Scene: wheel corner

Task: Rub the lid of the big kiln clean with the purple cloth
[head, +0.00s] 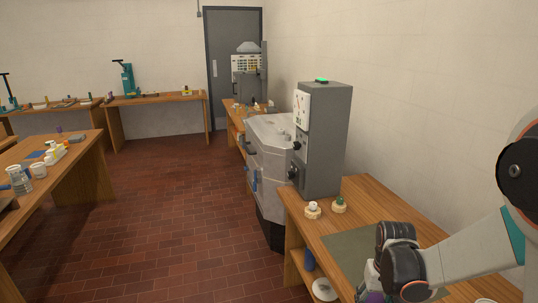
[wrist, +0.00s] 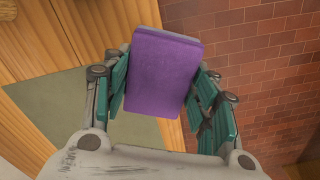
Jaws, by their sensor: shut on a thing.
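My gripper (wrist: 160,78) is shut on the purple cloth (wrist: 165,62), which looks like a folded flat pad between its teal-padded fingers in the wrist view. In the head view a bit of purple cloth (head: 374,297) shows at the bottom edge, below my wrist; the fingers are mostly hidden there. The big kiln (head: 262,178) is a pale grey, many-sided body beyond the near bench. Its lid (head: 268,127) is shut on top, with a few small marks or fittings. My gripper is well short of the kiln, near the bench's front edge.
Two small round pieces (head: 313,210) sit on the bench beside a green-grey mat (head: 352,246). Open brick floor (head: 170,220) lies left.

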